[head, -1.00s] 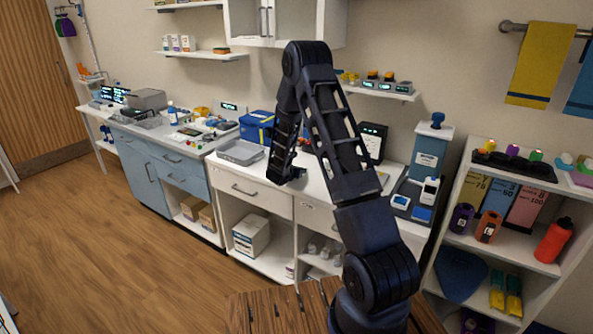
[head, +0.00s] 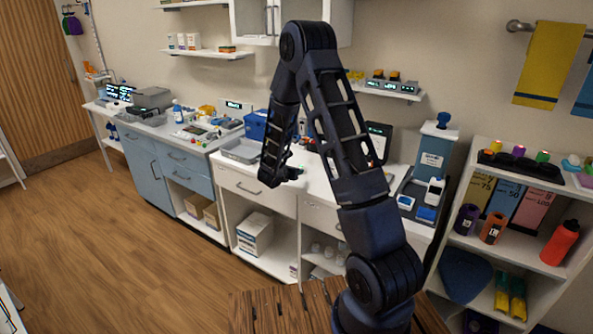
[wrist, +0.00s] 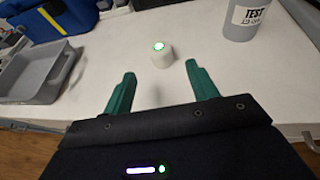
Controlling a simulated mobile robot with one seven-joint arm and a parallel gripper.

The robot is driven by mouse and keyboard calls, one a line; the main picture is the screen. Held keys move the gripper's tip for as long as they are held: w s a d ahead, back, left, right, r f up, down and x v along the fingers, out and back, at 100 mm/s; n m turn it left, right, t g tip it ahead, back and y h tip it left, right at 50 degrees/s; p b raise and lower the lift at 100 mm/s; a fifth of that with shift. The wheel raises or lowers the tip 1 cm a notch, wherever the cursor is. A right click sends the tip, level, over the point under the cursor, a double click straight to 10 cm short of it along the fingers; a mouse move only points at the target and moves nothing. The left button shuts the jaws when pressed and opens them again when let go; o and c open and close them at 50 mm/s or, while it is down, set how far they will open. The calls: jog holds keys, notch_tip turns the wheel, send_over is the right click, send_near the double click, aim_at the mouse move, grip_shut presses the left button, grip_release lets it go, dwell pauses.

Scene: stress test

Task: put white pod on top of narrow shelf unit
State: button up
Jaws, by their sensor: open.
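The white pod (wrist: 162,54), a short white cylinder with a glowing green ring on top, stands upright on the white counter in the wrist view. My gripper (wrist: 161,72) has its two green fingers apart, with nothing between them. The pod is just beyond the fingertips, roughly centred on the gap. In the head view my gripper (head: 284,174) hangs over the front of the counter, and I cannot make out the pod there. The narrow shelf unit (head: 520,258) is white and stands at the right, with several small coloured items on top.
A grey tray (wrist: 32,78) lies left of the pod, near a blue case (wrist: 62,14). A grey bottle labelled TEST (wrist: 250,20) stands to the right. A tall blue-grey canister (head: 432,152) stands between my arm and the shelf unit. The counter around the pod is clear.

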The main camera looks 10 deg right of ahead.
jog(key=shift+v, duration=0.8)
jog(key=shift+s+d+r, duration=0.15)
jog(key=shift+r, duration=0.15)
jog(key=s+d+r+m+g+h, duration=0.1)
jog(key=s+d+r+m+g, duration=0.3)
jog(key=s+d+r+m, duration=0.45)
jog(key=s+d+r+m+g+h, duration=0.1)
jog(key=s+d+r+m+g, duration=0.2)
jog(key=s+d+r+m, duration=0.6)
jog(key=s+a+r+m+y, duration=0.3)
jog(key=s, duration=0.5)
jog(key=s+a+r+m+y, duration=0.3)
jog(key=s+r+m, duration=0.1)
jog(key=s, duration=0.4)
jog(key=s+a+r+m+y, duration=0.3)
jog(key=s, duration=0.4)
jog(key=shift+s+r+m+t, duration=0.3)
jog(key=shift+s+m, duration=0.05)
jog(key=shift+s, duration=0.05)
jog(key=shift+o, duration=0.5)
jog(key=shift+s+a+r+y, duration=0.1)
jog(key=shift+s+a+y, duration=0.2)
jog(key=shift+y, duration=0.1)
jog(key=shift+w, duration=0.1)
